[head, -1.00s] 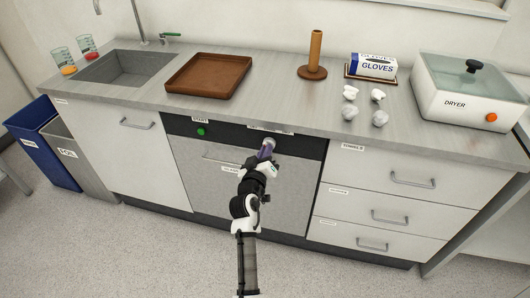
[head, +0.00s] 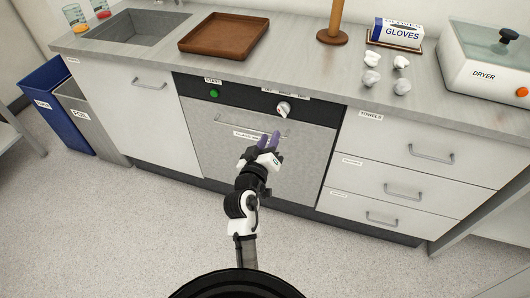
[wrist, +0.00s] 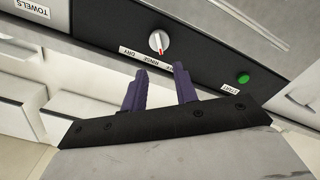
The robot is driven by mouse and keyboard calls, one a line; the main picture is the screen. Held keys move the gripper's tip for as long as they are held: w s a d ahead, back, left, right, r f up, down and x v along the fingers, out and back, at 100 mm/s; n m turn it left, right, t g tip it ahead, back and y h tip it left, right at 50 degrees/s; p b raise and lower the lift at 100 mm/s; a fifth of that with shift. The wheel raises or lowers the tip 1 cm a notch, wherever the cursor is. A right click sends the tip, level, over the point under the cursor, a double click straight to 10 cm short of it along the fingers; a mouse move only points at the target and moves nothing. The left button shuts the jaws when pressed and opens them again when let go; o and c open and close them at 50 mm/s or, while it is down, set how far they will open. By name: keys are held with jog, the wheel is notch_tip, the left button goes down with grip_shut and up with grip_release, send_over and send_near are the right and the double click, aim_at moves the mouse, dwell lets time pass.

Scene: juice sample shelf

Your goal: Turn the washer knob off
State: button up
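The washer knob (head: 284,108) is a round white knob on the black panel at the right of the washer front. It also shows in the wrist view (wrist: 158,41), with a red mark pointing down in that picture toward the label strip (wrist: 148,60). The strip reads DRY and RINSE; a finger hides more of it, so I cannot tell exactly which word the mark meets. My gripper (head: 269,139) is in front of the washer, below the knob and apart from it. Its two purple fingers (wrist: 160,72) are spread and empty.
A green start button (head: 213,94) sits at the panel's left. The washer door handle (head: 240,126) runs below the panel, close to my gripper. Drawers (head: 410,163) are to the right. The counter above holds a brown tray (head: 224,52). The floor in front is clear.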

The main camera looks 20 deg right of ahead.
jog(key=v, duration=0.3)
jog(key=shift+s+a+b, duration=0.2)
jog(key=shift+s+b, duration=0.05)
jog(key=shift+b, duration=0.05)
